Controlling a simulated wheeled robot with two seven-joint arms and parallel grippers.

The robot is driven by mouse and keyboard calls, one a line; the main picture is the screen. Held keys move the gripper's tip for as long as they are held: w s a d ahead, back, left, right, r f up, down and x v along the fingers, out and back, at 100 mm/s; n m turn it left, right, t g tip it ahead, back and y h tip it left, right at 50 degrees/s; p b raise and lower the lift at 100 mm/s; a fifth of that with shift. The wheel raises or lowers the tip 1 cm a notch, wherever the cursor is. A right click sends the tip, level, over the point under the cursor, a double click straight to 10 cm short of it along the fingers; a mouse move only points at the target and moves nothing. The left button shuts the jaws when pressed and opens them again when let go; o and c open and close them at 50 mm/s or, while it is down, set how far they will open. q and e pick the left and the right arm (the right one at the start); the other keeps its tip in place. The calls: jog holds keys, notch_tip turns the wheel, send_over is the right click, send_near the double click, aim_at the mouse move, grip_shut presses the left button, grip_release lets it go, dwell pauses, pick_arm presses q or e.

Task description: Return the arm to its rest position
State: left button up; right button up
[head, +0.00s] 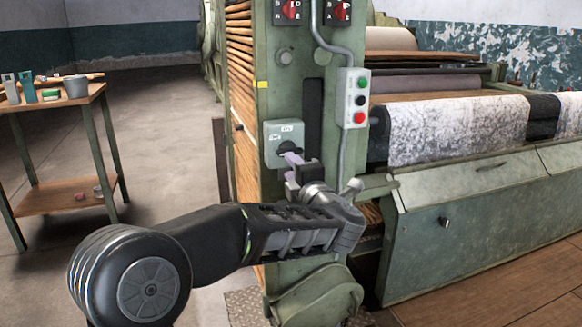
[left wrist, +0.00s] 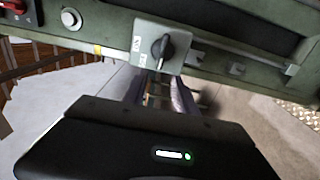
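My left arm comes in from the left in the head view, and its gripper (head: 296,165) is just in front of the grey switch box (head: 273,134) on the green machine's end panel. The box carries a dark rotary knob (head: 288,148), partly covered by the fingers in the head view. In the left wrist view the knob (left wrist: 163,47) shows whole, with its handle upright in the picture, beyond the fingertips. The left gripper (left wrist: 158,88) looks open, with a gap between its fingers and nothing held. My right gripper is not in view.
The green machine (head: 440,235) fills the right, with a push-button box (head: 354,97) and red switches (head: 290,10) above my gripper. A wooden-topped table (head: 50,104) with small items and a lower shelf stands at the left. The floor (head: 165,150) between them is clear.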

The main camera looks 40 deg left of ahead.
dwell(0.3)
